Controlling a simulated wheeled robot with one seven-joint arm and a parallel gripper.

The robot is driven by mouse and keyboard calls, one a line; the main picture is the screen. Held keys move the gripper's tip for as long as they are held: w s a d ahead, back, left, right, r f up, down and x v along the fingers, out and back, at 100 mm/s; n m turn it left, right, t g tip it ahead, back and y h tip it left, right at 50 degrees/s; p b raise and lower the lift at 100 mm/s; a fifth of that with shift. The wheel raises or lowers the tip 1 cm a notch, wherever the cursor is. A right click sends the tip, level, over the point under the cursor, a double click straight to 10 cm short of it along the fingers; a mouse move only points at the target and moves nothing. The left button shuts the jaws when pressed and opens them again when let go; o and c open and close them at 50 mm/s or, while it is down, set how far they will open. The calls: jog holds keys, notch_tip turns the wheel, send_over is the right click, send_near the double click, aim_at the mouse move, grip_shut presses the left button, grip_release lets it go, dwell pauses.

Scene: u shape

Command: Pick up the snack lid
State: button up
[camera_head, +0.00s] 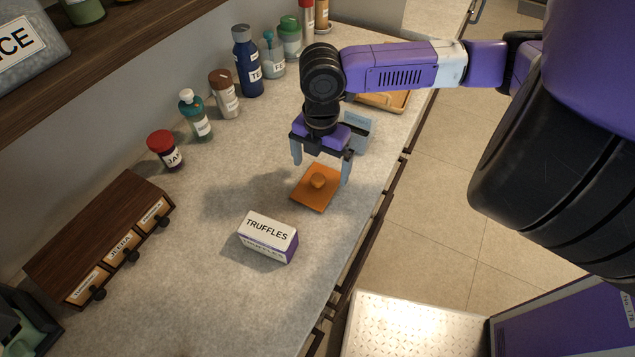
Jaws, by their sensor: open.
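The lid (310,194), likely the snack lid, is a flat orange square with a round knob (318,181) in its middle. It lies on the counter in the head view, just beyond the white and purple truffles box (267,236). My gripper (320,171) is open above the lid, pointing down. One finger is to the left of the knob and the other to the right, with nothing held between them. I cannot tell exactly how high the fingertips are above the lid.
A wooden drawer box (103,240) stands at the left. Several jars and bottles, including a red-capped jar (165,150), line the wall. A grey-blue holder (357,132) stands behind my gripper, near a wooden tray (385,99).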

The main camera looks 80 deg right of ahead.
aim_at(322, 175)
jog(key=shift+s+d+f, duration=0.1)
jog(key=shift+s+f, duration=0.05)
jog(key=shift+f, duration=1.65)
jog(key=c, duration=1.3)
jog(key=shift+r, duration=0.1)
